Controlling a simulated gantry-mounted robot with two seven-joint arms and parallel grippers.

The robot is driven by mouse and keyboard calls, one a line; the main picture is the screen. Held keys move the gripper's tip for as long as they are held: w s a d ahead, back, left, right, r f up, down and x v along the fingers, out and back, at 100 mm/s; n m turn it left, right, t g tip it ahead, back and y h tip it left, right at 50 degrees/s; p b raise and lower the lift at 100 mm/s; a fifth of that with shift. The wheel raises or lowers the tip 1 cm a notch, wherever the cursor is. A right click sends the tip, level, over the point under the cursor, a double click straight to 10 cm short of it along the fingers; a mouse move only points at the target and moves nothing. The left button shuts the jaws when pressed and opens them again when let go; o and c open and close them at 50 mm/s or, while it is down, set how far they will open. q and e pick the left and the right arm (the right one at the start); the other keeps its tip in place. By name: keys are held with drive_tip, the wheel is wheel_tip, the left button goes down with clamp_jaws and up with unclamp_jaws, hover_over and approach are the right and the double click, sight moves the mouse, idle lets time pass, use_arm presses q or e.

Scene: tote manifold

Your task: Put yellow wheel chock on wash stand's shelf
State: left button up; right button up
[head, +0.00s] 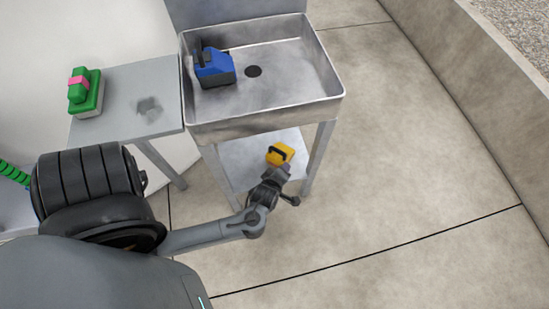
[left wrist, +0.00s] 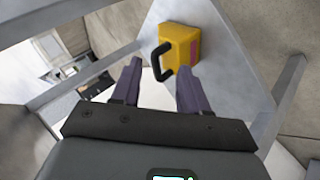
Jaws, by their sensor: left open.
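The yellow wheel chock (head: 280,153) with a black handle rests on the lower shelf (head: 240,158) of the wash stand (head: 262,125). In the left wrist view the chock (left wrist: 186,45) sits on the grey shelf (left wrist: 225,75), its dark handle towards my gripper. My left gripper (head: 277,172) is at the front of the shelf, just short of the chock. In the left wrist view its two fingers (left wrist: 158,82) are apart, with nothing held between them; the handle shows just beyond the fingertips. My right gripper is in neither view.
A blue container (head: 215,68) stands in the wash stand's basin (head: 285,65). A grey side table (head: 135,90) at left carries a green and pink item (head: 86,92). Stand legs (head: 320,150) flank the shelf. The floor (head: 400,160) at right is clear.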

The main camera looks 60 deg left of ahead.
use_arm(q)
drive_tip(key=s+d+r+m+g+h, duration=0.2)
drive_tip(key=s+d+r+m+h, duration=0.1)
drive_tip(key=m, duration=0.8)
drive_tip(key=s+d+r+m+g+h, duration=0.1)
drive_tip(key=s+d+r+m+h, duration=0.2)
drive_tip(key=s+d+r+m, duration=0.3)
wheel_tip(320, 180, up, 3)
drive_tip(key=d+m, duration=0.2)
drive_tip(key=m, duration=0.3)
drive_tip(key=shift+d+m+g, duration=0.2)
drive_tip(key=shift+m+g, duration=0.2)
drive_tip(key=shift+r, duration=0.15)
wheel_tip(320, 180, up, 61)
drive_tip(key=p, duration=6)
drive_tip(key=shift+p, duration=0.4)
drive_tip(key=shift+f, duration=0.2)
